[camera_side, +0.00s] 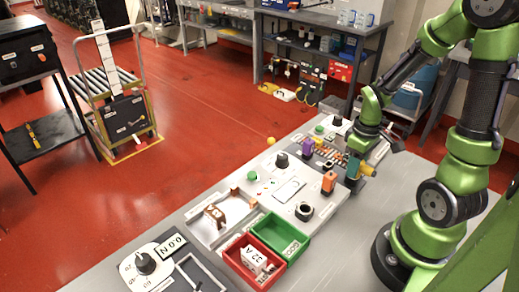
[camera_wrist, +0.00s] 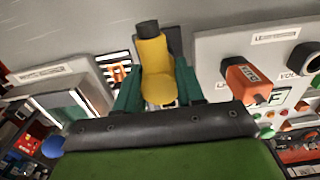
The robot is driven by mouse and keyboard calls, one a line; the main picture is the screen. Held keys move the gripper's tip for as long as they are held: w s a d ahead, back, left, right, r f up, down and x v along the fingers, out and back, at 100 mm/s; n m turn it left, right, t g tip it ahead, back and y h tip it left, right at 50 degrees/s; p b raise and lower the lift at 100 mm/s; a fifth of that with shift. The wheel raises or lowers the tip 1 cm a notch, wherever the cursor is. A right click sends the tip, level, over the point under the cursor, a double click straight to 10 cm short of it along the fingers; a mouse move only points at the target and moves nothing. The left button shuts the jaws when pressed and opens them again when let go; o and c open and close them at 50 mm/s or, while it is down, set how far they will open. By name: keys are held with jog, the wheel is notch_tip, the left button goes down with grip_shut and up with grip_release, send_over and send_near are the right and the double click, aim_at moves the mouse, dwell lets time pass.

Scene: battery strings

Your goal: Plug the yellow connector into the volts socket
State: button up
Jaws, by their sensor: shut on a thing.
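My gripper (camera_side: 357,178) is shut on the yellow connector (camera_wrist: 154,68), which sits between its two teal fingers in the wrist view. The connector has a dark cap at one end, and it shows partly beside the fingers in the side view (camera_side: 368,169). A black round ring (camera_wrist: 309,57) stands on the pale panel at the right edge of the wrist view. A label partly reading "VOL" (camera_wrist: 289,74) is beside it. What looks like the same ring (camera_side: 304,211) is left of and nearer than my gripper in the side view.
An orange connector (camera_side: 329,182) stands upright on the panel, between my gripper and the ring; the wrist view shows it too (camera_wrist: 247,80). A purple connector (camera_side: 308,147) is farther back. Red (camera_side: 238,272) and green (camera_side: 297,252) bins are at the front. The grey tabletop is clear at right.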

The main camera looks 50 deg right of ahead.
jog(key=shift+r, duration=1.45)
jog(key=shift+r, duration=2.5)
jog(key=w+a+n, duration=0.1)
jog(key=a, duration=0.2)
jog(key=w+a+n, duration=0.1)
jog(key=a, duration=0.2)
jog(key=w+a+r+n, duration=0.1)
jog(key=a, duration=0.2)
jog(key=shift+w+a, duration=0.15)
jog(key=shift+w, duration=0.1)
jog(key=s+a+r+m, duration=0.1)
jog(key=a+m, duration=0.2)
jog(key=a, duration=0.7)
jog(key=shift+r, duration=0.15)
jog(key=shift+a, duration=0.1)
